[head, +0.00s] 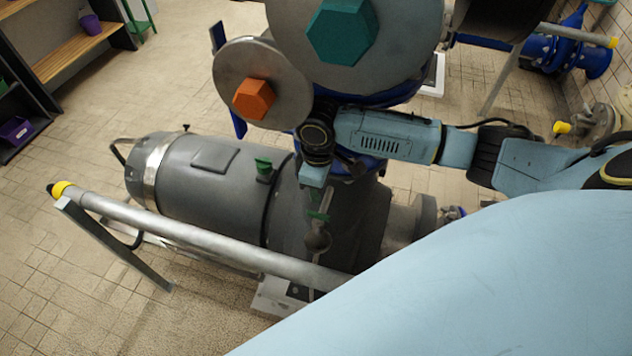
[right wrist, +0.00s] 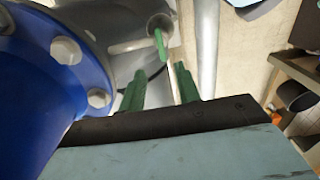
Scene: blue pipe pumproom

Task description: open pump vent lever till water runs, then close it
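The grey pump (head: 215,190) lies on the floor in the middle of the head view. A small green vent lever (head: 318,215) sits above a round grey valve body (head: 317,238) on the pump's near side. My right gripper (head: 325,198) hangs over the lever, pointing down. In the right wrist view its two green fingers (right wrist: 160,85) are spread apart with nothing between their tips. The green lever (right wrist: 160,45) shows just beyond the gap, apart from the fingers as far as I can tell. I see no water running. My left gripper is out of view.
A grey rail (head: 200,235) with a yellow end crosses in front of the pump. Large grey discs with an orange hexagon (head: 254,98) and a teal hexagon (head: 342,32) stand above. A blue flange (right wrist: 50,75) is close to the right gripper. Floor is free at left.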

